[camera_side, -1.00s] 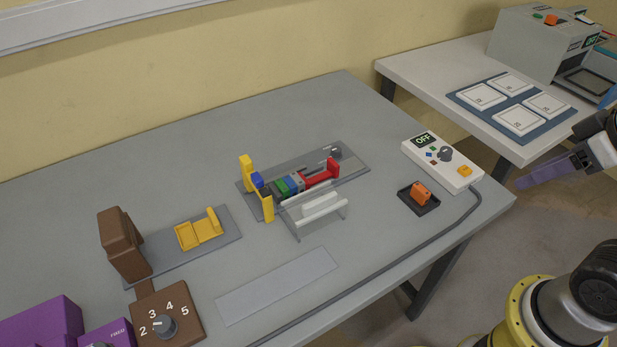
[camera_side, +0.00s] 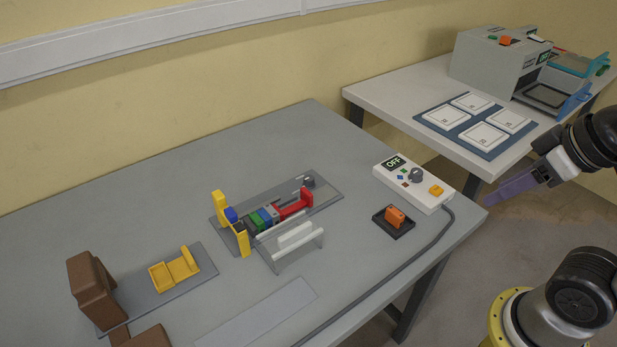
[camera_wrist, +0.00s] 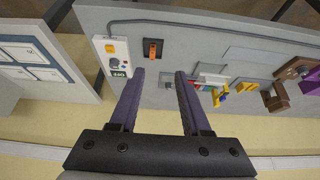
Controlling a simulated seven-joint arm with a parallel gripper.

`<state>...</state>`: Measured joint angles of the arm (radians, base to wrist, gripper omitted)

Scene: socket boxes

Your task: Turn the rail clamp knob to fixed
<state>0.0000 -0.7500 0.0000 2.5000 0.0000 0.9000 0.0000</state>
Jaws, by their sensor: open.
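The rail fixture stands on a grey plate (camera_side: 325,193) on the table, with a yellow end piece (camera_side: 219,207), a row of blue, green and grey blocks, and a red piece (camera_side: 296,205). A small dark knob (camera_side: 309,181) sits at the plate's far right end; its marking is too small to read. My gripper (camera_side: 492,200) has purple fingers and is at the right, off the table edge and well apart from the fixture. In the wrist view my gripper (camera_wrist: 160,74) is open with nothing between its fingers. The fixture (camera_wrist: 215,86) shows small there, right of the fingers.
A white control box (camera_side: 412,180) reads OFF, with a cable along the table front. An orange switch (camera_side: 396,216) sits in a black tray. A clear cover with white bars (camera_side: 295,235) stands before the fixture. A yellow holder (camera_side: 174,268) and brown block (camera_side: 94,287) are left.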

